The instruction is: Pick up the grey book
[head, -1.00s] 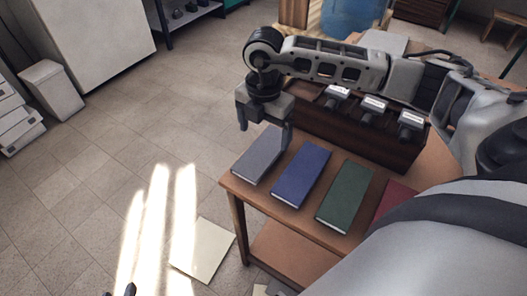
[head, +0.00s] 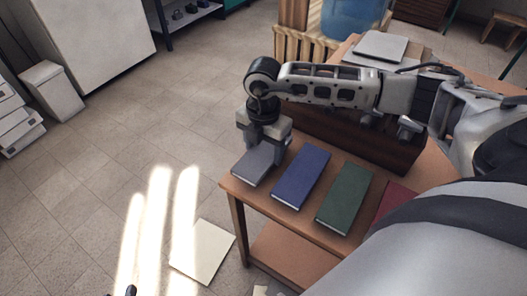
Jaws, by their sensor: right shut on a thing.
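The grey book (head: 252,168) lies at the left end of a row of books on the wooden table (head: 232,190). My right gripper (head: 262,152) is down over its far part, with a finger on each side, shut on it. The book's near end shows; its far end is hidden under the gripper. The book looks still at table level; I cannot tell whether it is lifted. My left gripper is not clearly in view; only a small dark tip shows at the bottom edge.
A blue book (head: 301,178), a green book (head: 344,198) and a partly hidden red book (head: 394,200) lie to the right. A dark wooden box (head: 340,130) stands behind them, partly behind my right arm. A pale sheet (head: 203,251) lies on the floor.

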